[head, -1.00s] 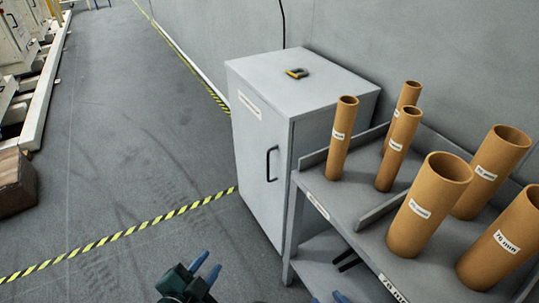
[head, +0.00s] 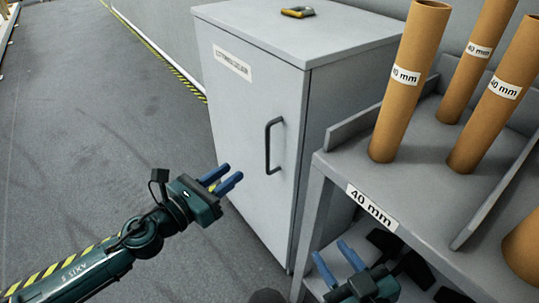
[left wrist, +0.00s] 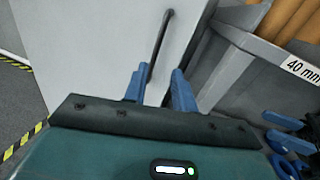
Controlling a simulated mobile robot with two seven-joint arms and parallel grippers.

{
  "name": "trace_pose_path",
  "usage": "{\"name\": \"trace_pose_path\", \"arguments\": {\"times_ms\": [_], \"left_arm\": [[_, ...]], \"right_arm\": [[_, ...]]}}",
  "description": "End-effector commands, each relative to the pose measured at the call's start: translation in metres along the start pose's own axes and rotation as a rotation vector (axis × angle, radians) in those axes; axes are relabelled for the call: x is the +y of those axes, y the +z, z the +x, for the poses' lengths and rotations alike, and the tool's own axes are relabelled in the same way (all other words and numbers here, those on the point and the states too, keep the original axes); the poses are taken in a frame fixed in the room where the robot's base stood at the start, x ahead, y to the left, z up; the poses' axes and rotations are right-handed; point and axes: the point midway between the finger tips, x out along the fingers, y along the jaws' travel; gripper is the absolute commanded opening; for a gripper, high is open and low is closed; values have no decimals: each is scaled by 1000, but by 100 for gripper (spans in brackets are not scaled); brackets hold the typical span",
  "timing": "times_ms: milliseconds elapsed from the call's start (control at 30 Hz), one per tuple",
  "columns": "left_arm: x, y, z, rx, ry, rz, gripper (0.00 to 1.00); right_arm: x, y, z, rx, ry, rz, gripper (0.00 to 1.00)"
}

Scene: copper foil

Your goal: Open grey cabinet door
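The grey cabinet (head: 240,110) stands against the wall with its door shut. Its black bar handle (head: 268,147) is upright near the door's right edge. My left gripper (head: 228,176) is open and empty, in front of the door and left of the handle in the head view. In the left wrist view the handle (left wrist: 158,45) shows beyond the two blue fingers (left wrist: 155,85), roughly in line with the gap between them, apart from them as far as I can tell. My right gripper (head: 332,262) is open and empty, low beside the shelf.
A grey shelf rack (head: 330,178) stands close to the cabinet's right side, holding several brown cardboard tubes (head: 408,85). The floor (head: 110,120) left of the cabinet is clear.

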Motion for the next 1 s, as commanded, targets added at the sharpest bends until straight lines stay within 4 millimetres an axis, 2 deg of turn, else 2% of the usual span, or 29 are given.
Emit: {"name": "trace_pose_path", "arguments": {"times_ms": [33,167,267,700,900,1000], "left_arm": [[2,-8,0,2,-7,42,27],[3,-7,5,2,-14,90,27],[3,-4,15,1,-13,90,27],[1,-6,102,0,-13,85,27],[1,-7,126,2,-12,85,27],[1,-7,131,3,-11,84,27]], "right_arm": [[-1,6,1,8,-1,-4,36],[-1,4,0,15,-1,-8,36],[-1,2,0,7,-1,-5,36],[-1,4,0,3,-1,-3,36],[-2,4,1,25,1,-10,36],[-2,3,1,34,2,-12,36]]}}
